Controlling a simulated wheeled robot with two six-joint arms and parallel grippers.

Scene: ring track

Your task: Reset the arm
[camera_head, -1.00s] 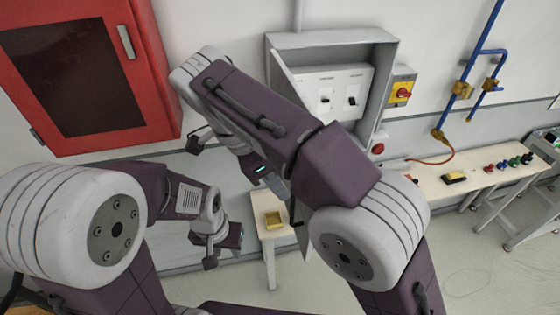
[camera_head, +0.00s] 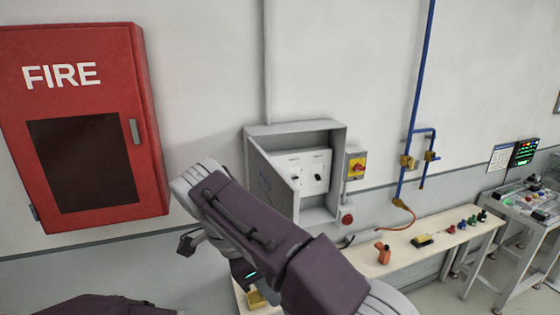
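My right arm reaches up from the bottom middle and bends at the wrist. My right gripper (camera_head: 245,273) hangs below the wrist, a dark body with a small cyan light. Its fingers are hidden behind my forearm, so I cannot tell whether it is open or shut. The arm passes in front of the lower left of an open grey electrical box (camera_head: 338,168) on the wall, with two dark switches on its white panel. Only a purple part of my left arm shows at the bottom left edge; my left gripper is out of view.
A red fire cabinet (camera_head: 148,125) hangs at the left. A narrow bench (camera_head: 400,248) along the wall holds an orange object (camera_head: 383,253), a yellow-black object (camera_head: 421,241) and several coloured buttons. A yellow-red switch (camera_head: 357,167) and blue pipes (camera_head: 416,90) are right of the box.

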